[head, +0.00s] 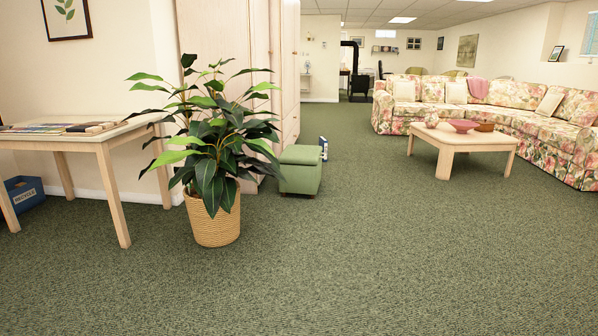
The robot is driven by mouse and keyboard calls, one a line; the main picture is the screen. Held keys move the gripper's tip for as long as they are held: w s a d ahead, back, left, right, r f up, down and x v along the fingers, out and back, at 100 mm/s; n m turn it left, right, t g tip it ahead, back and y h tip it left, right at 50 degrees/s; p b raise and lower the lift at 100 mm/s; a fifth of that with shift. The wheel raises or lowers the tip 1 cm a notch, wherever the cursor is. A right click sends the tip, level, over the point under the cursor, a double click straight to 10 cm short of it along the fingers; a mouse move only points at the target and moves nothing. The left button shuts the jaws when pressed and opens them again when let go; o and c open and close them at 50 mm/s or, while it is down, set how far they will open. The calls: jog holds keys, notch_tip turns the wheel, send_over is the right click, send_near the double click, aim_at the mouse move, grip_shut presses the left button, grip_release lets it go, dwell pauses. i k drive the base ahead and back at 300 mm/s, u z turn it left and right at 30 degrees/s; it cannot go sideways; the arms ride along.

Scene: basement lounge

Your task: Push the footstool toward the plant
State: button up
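The leafy potted plant (213,150) stands in a woven basket (213,218) to the left of the footstool and nearer to me. Some of the plant's leaves overlap the footstool's left edge in the picture. I cannot tell whether they touch it. My gripper and arm do not show in this view.
A wooden table (100,140) and a blue recycling bin (22,192) stand at the left. A tall cabinet (225,45) is behind the plant. A small upright object (323,148) is behind the footstool. A coffee table (463,146) and floral sofa (545,125) stand right. Front carpet is clear.

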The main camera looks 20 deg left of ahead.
aim_at(300, 178)
jog(key=z, duration=0.15)
jog(key=i, duration=5.6)
jog(key=u, duration=0.25)
jog(key=i, duration=1.9)
jog(key=u, duration=0.95)
jog(key=i, duration=1.55)
jog(key=u, duration=1.9)
jog(key=i, duration=1.25)
jog(key=u, duration=0.5)
